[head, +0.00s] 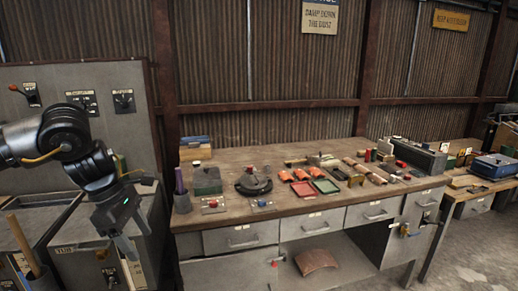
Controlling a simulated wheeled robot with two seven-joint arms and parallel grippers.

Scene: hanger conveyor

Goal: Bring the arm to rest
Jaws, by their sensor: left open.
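My left arm comes in from the left in the head view, in front of the grey cabinet. Its left gripper (128,246) hangs with the fingers pointing down, to the left of the workbench (300,210). The fingers are open and I see nothing between them. The gripper appears apart from the bench. My right gripper is not in the view.
The workbench top holds several small tools, orange pieces and trays (325,186). A grey control cabinet (60,85) with switches stands at the left. A wooden handle (22,243) sticks up at the lower left. Open floor (470,255) shows at the lower right.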

